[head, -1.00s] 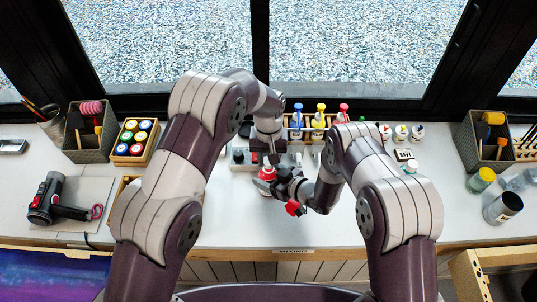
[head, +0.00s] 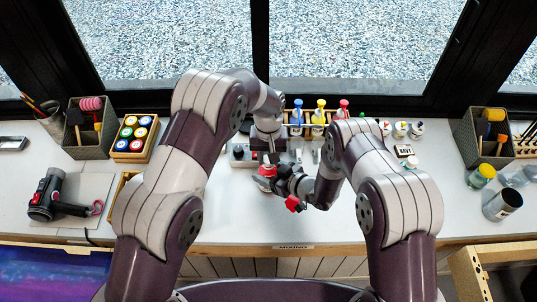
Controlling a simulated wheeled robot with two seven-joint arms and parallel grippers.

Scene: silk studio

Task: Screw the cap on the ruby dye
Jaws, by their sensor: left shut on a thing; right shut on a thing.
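The ruby dye bottle (head: 266,190) stands upright on the white bench in front of me, small in the head view, with a red cap (head: 267,171) at its top. My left gripper (head: 267,158) points down from above and is shut on the red cap. My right gripper (head: 268,183) comes in from the right at a low angle and is shut on the bottle. The fingers cover much of the bottle, so I cannot tell how the cap sits on its neck.
A wooden rack with blue, yellow and red-topped bottles (head: 318,118) stands behind my grippers. A tray of colored jars (head: 133,136) is at the left, and a hair dryer (head: 48,197) lies on a grey mat. A dark cup (head: 502,205) stands at the right. The front bench strip is clear.

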